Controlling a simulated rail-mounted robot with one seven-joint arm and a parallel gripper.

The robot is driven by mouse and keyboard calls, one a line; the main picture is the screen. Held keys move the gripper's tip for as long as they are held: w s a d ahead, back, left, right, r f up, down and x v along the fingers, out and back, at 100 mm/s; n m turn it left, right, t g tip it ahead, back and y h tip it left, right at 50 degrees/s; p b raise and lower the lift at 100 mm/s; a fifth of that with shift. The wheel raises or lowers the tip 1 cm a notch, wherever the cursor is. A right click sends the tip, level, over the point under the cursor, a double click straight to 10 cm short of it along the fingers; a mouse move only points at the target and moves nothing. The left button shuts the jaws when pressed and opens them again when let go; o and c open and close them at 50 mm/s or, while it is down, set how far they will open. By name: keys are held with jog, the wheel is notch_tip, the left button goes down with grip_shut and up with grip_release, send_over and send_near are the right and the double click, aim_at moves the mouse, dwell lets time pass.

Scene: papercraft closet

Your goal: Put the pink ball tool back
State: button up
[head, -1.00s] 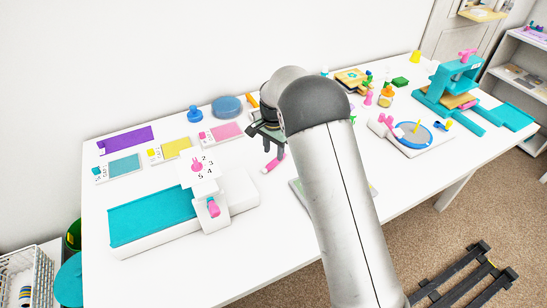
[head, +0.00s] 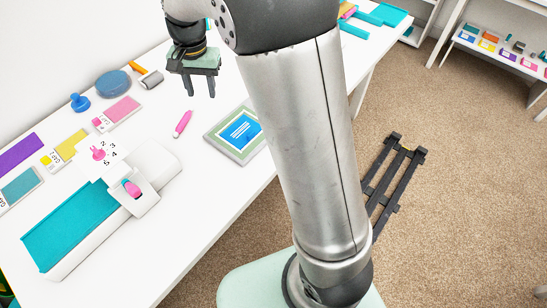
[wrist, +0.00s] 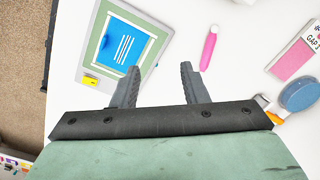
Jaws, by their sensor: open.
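The pink ball tool (head: 183,123) is a slim pink stick with a pale tip. It lies flat on the white table, between the white machine with the teal bed (head: 75,225) and the grey-green framed board (head: 232,133). It also shows in the wrist view (wrist: 209,47), beyond my fingertips. My gripper (head: 200,90) is open and empty, raised above the table behind and to the right of the tool in the head view. In the wrist view my two fingers (wrist: 160,72) stand apart with nothing between them, and neither touches the tool.
Pink (head: 122,110) and yellow (head: 70,148) cards, a blue disc (head: 113,83), a blue knobbed stamp (head: 79,102), a grey roller (head: 151,79) and an orange stick (head: 138,67) lie toward the wall. The table around the tool is bare.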

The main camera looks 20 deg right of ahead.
jog(key=s+d+n, duration=0.2)
jog(key=s+d, duration=0.2)
jog(key=s, duration=0.9)
jog(key=s+d+f+n, duration=0.1)
jog(key=s+d+n, duration=0.2)
jog(key=s, duration=1.1)
jog(key=shift+d+f+n, duration=0.3)
jog(key=shift+d, duration=0.95)
